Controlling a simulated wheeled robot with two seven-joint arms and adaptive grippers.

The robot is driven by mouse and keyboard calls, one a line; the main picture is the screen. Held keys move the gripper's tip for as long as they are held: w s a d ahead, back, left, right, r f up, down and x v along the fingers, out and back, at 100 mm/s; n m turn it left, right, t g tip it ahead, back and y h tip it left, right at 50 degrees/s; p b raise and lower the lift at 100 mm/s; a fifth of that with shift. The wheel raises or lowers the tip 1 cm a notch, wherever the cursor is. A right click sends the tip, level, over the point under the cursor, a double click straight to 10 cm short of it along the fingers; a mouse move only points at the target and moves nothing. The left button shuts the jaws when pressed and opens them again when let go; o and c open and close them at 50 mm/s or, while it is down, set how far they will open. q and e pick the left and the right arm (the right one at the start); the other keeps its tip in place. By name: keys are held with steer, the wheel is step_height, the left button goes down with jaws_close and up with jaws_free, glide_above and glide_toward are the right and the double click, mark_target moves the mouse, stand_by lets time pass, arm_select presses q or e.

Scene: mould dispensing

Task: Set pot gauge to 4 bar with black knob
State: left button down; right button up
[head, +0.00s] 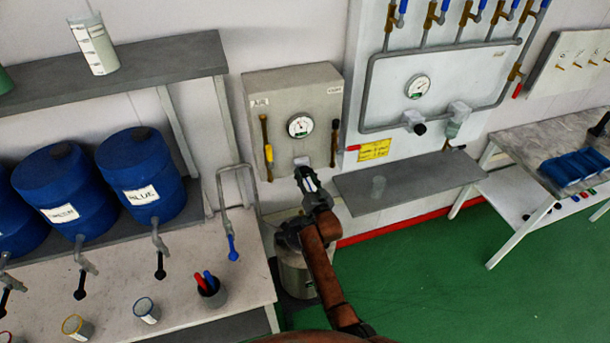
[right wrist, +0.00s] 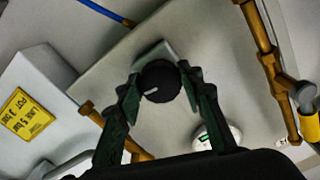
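The black knob (right wrist: 160,82) sits on the face of the grey control box (head: 326,84); its white mark points to the lower left in the right wrist view. My right gripper (head: 304,172) is at the box's lower front. In the right wrist view its two green fingers (right wrist: 160,76) lie on either side of the knob and appear to touch it. The round white gauge (head: 301,125) is above the gripper in the head view; its reading is too small to tell. In the wrist view the gauge (right wrist: 222,136) is partly hidden by a finger. My left gripper is out of view.
Yellow-handled (head: 268,153) and black-handled (head: 335,125) valve pipes flank the gauge. A metal pot (head: 294,275) stands below my right arm. A bench with blue drums (head: 140,168) is left.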

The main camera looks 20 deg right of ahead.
steer(key=o, duration=0.4)
steer(key=shift+s, duration=0.1)
steer(key=s, duration=1.2)
steer(key=shift+d, duration=0.2)
